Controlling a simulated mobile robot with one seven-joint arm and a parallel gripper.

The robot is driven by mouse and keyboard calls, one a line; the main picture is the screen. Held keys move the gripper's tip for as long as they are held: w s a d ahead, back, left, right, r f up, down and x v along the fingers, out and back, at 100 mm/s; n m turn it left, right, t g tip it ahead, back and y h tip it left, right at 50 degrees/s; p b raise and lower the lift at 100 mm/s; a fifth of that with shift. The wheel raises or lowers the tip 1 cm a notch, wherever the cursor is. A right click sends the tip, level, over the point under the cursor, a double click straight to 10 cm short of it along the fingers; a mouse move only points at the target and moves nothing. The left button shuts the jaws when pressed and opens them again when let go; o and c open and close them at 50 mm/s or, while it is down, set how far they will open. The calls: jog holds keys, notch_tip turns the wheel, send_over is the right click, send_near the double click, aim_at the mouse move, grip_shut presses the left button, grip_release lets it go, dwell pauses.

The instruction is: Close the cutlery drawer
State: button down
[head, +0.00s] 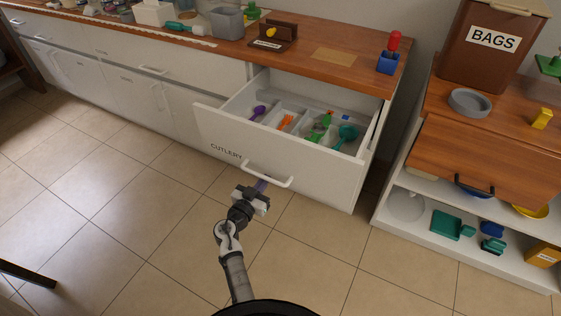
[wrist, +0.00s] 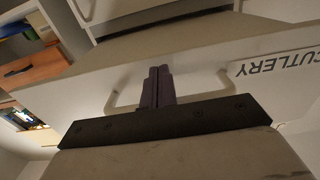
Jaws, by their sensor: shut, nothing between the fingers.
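The cutlery drawer (head: 285,158) is pulled out of the white counter, its front labelled CUTLERY. Inside it lie a purple spoon (head: 257,112), an orange fork (head: 286,121), a green utensil (head: 320,127) and a teal ladle (head: 346,133). The white bar handle (head: 267,176) is on the front. My gripper (head: 262,187) is shut and empty at the handle, close to the drawer front. In the wrist view its fingers (wrist: 158,86) overlap the handle (wrist: 113,104); I cannot tell whether they touch it.
The wooden counter (head: 330,60) above holds a blue block with a red-handled item (head: 390,55) and a brown holder (head: 272,36). A shelf unit (head: 460,215) with a brown BAGS bin (head: 490,45) stands at right.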

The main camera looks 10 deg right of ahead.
jog(key=shift+w+d, duration=0.1)
jog(key=shift+w, duration=0.05)
dwell(0.6)
jog(key=shift+b+x, duration=0.8)
jog(key=shift+d, duration=0.1)
jog(key=b, duration=1.2)
send_near(302, 127)
notch_tip(302, 127, down, 2)
jog(key=w, duration=0.2)
jog(key=b+x, duration=0.3)
jog(key=x, duration=0.1)
jog(key=b+x, duration=0.4)
jog(key=shift+s+d+f, duration=0.1)
jog(key=shift+s+d, duration=0.15)
jog(key=shift+d, duration=0.1)
jog(key=shift+w+d+b, duration=0.3)
jog(key=shift+w+b, duration=0.1)
jog(key=shift+b, duration=0.1)
jog(key=shift+w+r, duration=0.15)
jog(key=shift+r, duration=0.05)
jog(key=shift+d, duration=0.1)
